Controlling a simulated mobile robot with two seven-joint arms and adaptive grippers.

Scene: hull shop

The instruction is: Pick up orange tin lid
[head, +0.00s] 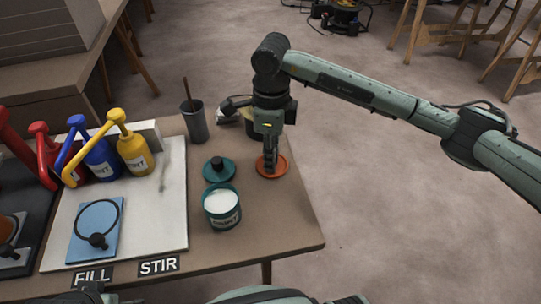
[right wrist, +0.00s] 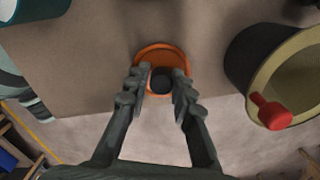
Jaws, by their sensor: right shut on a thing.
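The orange tin lid (head: 283,165) is at the right part of the table, a round disc with a dark knob. In the right wrist view the lid (right wrist: 157,50) shows between my fingers with its black knob (right wrist: 161,81). My right gripper (head: 270,168) comes down from above and is shut on the lid's knob. Whether the lid touches the table or is slightly raised, I cannot tell.
A teal lid (head: 211,172) and an open teal tin of white paint (head: 222,215) stand just left. A dark cup with a stick (head: 194,122) is behind. A dark pot with a red-handled tool (right wrist: 268,110) is close in the right wrist view. The table's right front corner is clear.

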